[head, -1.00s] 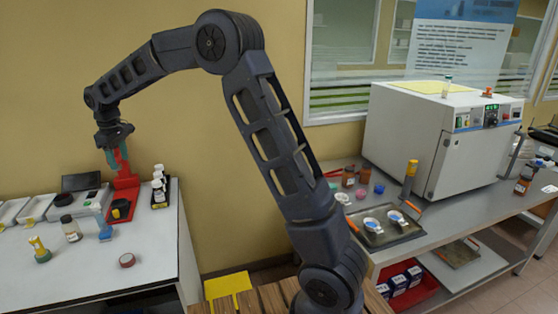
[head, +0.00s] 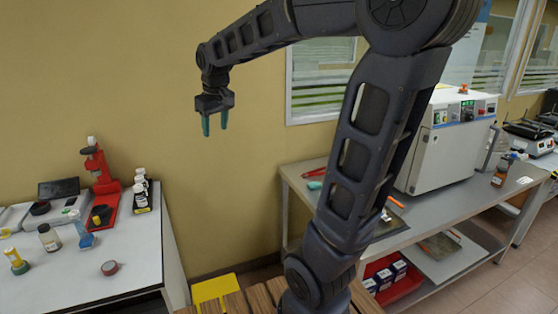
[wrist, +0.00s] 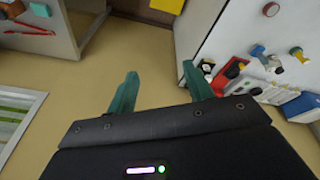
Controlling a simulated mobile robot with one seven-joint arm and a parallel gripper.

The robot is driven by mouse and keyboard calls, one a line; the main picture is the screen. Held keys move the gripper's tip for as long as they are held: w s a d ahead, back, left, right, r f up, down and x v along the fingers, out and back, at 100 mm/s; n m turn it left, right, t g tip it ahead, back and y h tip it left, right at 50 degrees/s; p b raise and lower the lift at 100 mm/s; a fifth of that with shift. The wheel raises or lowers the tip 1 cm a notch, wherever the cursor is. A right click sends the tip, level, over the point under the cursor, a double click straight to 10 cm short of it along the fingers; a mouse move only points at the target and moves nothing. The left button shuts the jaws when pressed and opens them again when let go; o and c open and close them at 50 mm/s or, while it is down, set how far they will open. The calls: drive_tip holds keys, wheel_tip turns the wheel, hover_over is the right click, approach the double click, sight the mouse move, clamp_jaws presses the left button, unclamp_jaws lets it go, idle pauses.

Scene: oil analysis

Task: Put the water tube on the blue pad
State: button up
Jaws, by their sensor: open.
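My gripper (head: 215,123) is open and empty, pointing down in the air in front of the yellow wall, right of and above the left table. Its two teal fingers stand apart in the wrist view (wrist: 160,76). A small blue pad (head: 87,242) lies on the left table, with a light blue upright piece beside or on it. I cannot make out the water tube for certain. A slim white-topped piece (head: 92,141) stands on top of the red stand (head: 103,180); it is too small to tell what it is.
The left table (head: 130,275) also bears a capped bottle (head: 49,237), a yellow-green item (head: 15,261), a tape roll (head: 110,268) and a rack of bottles (head: 141,194). A white oven (head: 450,145) stands on the right bench, partly behind my arm. The space between the tables is open.

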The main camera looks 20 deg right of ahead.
drive_tip(key=s+d+f+m, duration=0.2)
drive_tip(key=s+d+f, duration=0.1)
drive_tip(key=s+d, duration=0.4)
drive_tip(key=s+d+f+m+t, duration=0.1)
drive_tip(key=s+d+f+m, duration=0.2)
drive_tip(key=s+d, duration=0.3)
drive_tip(key=s, duration=0.4)
drive_tip(key=shift+s+d+f+m+t+h, duration=0.2)
drive_tip(key=shift+s+d+m+t+h, duration=0.1)
drive_tip(key=shift+s+d, duration=0.05)
